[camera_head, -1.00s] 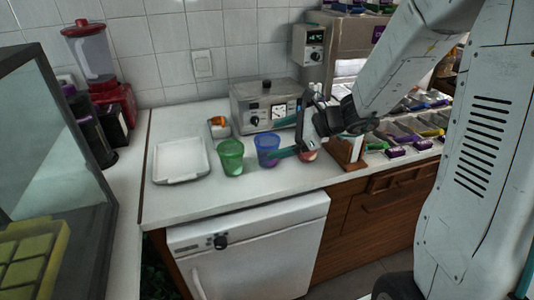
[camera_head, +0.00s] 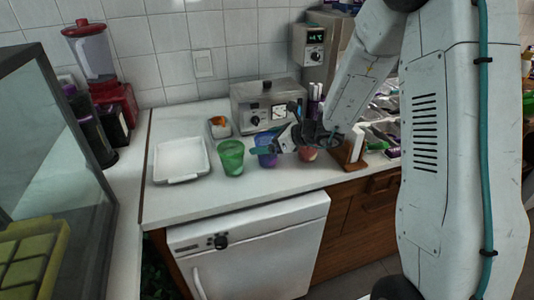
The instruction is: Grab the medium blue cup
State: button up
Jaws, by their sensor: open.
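The blue cup (camera_head: 266,158) stands upright on the white counter, just right of the green cup (camera_head: 231,157). Its contents look purple near the bottom. My gripper (camera_head: 270,146) is open and reaches in from the right at the blue cup. Its fingers cover much of the cup's upper part. One finger passes in front of the cup toward the green cup. I cannot tell whether the fingers touch the cup.
A white tray (camera_head: 180,178) lies left of the cups. A small container with orange contents (camera_head: 219,127) and a steel appliance (camera_head: 263,105) stand behind them. A reddish cup (camera_head: 308,154) and a wooden holder (camera_head: 349,152) are to the right. The counter's front strip is clear.

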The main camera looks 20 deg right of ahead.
jog(key=c, duration=1.1)
